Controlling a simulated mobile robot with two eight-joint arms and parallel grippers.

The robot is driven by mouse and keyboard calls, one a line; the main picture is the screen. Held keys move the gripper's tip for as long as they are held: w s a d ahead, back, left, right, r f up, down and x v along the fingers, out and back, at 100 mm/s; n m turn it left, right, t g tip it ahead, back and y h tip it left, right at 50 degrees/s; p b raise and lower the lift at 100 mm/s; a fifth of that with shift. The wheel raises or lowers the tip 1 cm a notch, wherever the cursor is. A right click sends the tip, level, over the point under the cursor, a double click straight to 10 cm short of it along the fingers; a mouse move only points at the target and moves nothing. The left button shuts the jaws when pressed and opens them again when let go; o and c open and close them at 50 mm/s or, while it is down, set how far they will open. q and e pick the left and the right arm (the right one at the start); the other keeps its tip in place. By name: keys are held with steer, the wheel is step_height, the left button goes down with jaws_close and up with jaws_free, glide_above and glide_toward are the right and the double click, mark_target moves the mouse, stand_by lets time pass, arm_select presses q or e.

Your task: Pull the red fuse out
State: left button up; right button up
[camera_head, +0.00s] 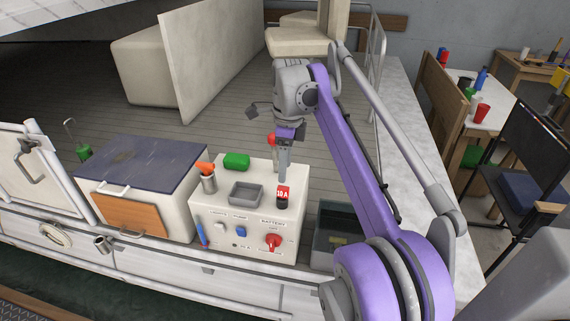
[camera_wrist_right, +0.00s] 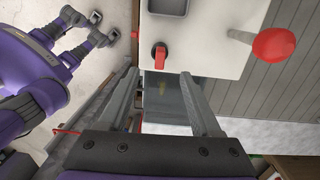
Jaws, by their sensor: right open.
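The red fuse (camera_head: 284,190), marked "10 A", stands upright in a dark socket on top of the white panel box (camera_head: 212,222), near its right edge. It also shows in the right wrist view as a small red block (camera_wrist_right: 159,54). My right gripper (camera_head: 284,178) is above and just behind the fuse in the head view. In the wrist view its two fingers are apart and empty (camera_wrist_right: 160,74), with the fuse just beyond the gap between their tips. I cannot tell the exact height gap. My left gripper is not in view.
A red-knobbed lever (camera_wrist_right: 273,45) rises behind the fuse. A dark open bin (camera_head: 321,249) sits to the right.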

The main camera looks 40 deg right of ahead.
mark_target(283, 187)
steer(key=shift+f, duration=0.3)
step_height(283, 187, down, 4)
steer(key=b, duration=0.4)
steer(key=shift+a+f, duration=0.15)
steer(key=shift+f, duration=0.1)
steer(key=shift+a+f+b, duration=0.15)
steer(key=shift+f+b, duration=0.75)
steer(key=shift+f, duration=1)
steer(key=shift+w, duration=0.1)
jaws_close()
steer(key=shift+r, duration=0.1)
steer(key=shift+r+p, duration=1.85)
steer(key=shift+r, duration=0.3)
